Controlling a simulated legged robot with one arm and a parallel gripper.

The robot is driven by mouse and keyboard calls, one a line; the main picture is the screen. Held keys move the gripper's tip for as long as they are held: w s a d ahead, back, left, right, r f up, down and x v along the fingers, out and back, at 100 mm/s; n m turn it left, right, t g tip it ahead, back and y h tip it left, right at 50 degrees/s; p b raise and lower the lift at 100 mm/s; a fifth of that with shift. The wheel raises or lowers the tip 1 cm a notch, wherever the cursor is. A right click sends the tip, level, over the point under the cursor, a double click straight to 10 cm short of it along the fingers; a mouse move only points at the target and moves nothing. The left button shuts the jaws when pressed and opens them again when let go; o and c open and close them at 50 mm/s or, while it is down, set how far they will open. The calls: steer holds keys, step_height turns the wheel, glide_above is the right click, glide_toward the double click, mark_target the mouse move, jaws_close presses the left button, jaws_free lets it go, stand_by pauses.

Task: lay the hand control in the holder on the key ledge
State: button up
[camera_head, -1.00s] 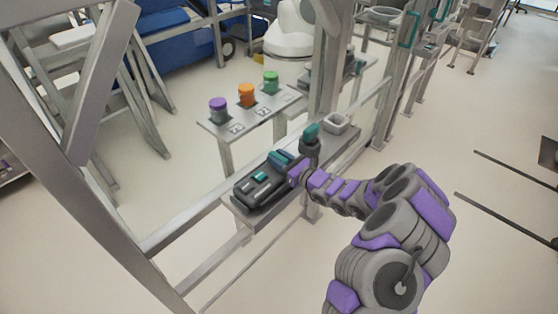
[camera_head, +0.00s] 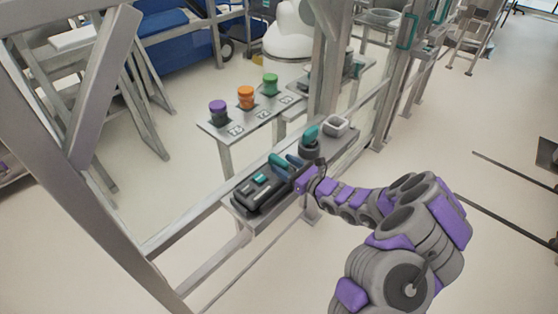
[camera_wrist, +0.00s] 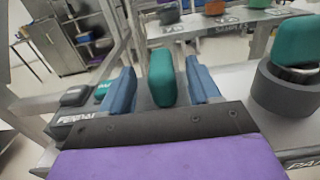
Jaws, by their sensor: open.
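A dark device with light and teal keys (camera_head: 256,193), which looks like the hand control, lies on the grey key ledge (camera_head: 242,225). A teal grip (camera_head: 279,160) rises at its far end. In the wrist view the teal grip (camera_wrist: 161,78) stands between the two blue fingers of my open gripper (camera_wrist: 162,88), with a gap on each side. My gripper (camera_head: 292,163) also shows in the head view, low over the ledge beside the grip. I cannot make out the holder's edges under the dark device, so how it is seated is unclear.
A dark round cup (camera_head: 310,148) with a teal piece stands right of my gripper, close by. A pale square cup (camera_head: 336,126) stands beyond it. A grey post (camera_head: 325,80) rises behind. A back shelf holds purple (camera_head: 218,112), orange (camera_head: 246,97) and green (camera_head: 271,84) knobs.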

steer(key=p+v, duration=0.1)
steer(key=v, duration=0.7)
steer(key=shift+s+d+p, duration=0.2)
steer(key=shift+d+p, duration=0.1)
steer(key=s+a+r+n+g+y, duration=0.4)
steer(key=s+a+r+n+g, duration=0.45)
steer(key=r, duration=0.45)
steer(key=s+a+r+n+g+h, duration=0.2)
steer(key=s+n+g, duration=0.1)
steer(key=s+n, duration=0.3)
steer(key=s+a+r+n+g+h, duration=0.2)
steer(key=s+r+n, duration=0.15)
steer(key=s, duration=0.45)
steer(key=s+d+f+n+g+h, duration=0.25)
steer(key=s+d+n+h, duration=0.4)
steer(key=s, duration=0.65)
steer(key=s+d+t+h, duration=0.1)
steer(key=s+d+h, duration=0.1)
steer(key=d, duration=0.3)
steer(key=s+d+t+h, duration=0.1)
steer(key=s+d+h, duration=0.1)
steer(key=d, duration=0.3)
steer(key=s+d+n+t+h, duration=0.1)
steer(key=s+d+h, duration=0.2)
steer(key=d, duration=0.2)
steer(key=shift+d+f+h, duration=0.3)
steer(key=shift+d+h, duration=0.05)
